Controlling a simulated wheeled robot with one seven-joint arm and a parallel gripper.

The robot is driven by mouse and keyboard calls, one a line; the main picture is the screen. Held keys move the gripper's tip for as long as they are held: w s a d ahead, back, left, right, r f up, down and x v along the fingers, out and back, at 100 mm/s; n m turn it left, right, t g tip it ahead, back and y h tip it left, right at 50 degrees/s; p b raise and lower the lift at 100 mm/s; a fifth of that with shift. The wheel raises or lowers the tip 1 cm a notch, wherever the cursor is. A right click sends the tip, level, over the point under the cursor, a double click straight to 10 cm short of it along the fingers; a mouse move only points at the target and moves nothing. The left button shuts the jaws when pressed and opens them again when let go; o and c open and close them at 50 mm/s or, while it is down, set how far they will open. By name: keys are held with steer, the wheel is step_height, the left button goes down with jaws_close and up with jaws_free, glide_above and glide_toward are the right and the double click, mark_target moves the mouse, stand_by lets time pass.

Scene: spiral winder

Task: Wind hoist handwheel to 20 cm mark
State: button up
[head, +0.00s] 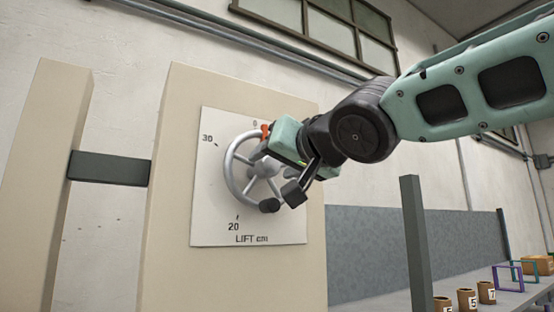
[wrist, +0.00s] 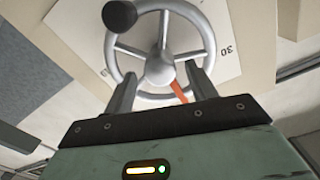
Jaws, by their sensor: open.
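The grey spoked handwheel (head: 229,180) is mounted on a white dial plate (head: 212,225) marked "LIFT cm". The 0 is at the top, 30 at upper left and 20 at lower left. A red pointer (head: 265,130) shows at the top, close to the 0. The wheel's black knob (head: 269,205) is at its lower right. My gripper (head: 279,178) is open in front of the wheel's right part. In the wrist view, the open fingers (wrist: 162,80) straddle the hub region, apart from the knob (wrist: 119,14). Whether they touch the wheel is unclear.
The plate is on a beige panel (head: 175,150), with a dark crossbar (head: 110,168) to a post at left. At lower right, a bench holds numbered brown cups (head: 467,299), a purple frame (head: 508,278) and an orange box (head: 538,265). A dark upright post (head: 416,240) stands by the bench.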

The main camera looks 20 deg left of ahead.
jaws_close()
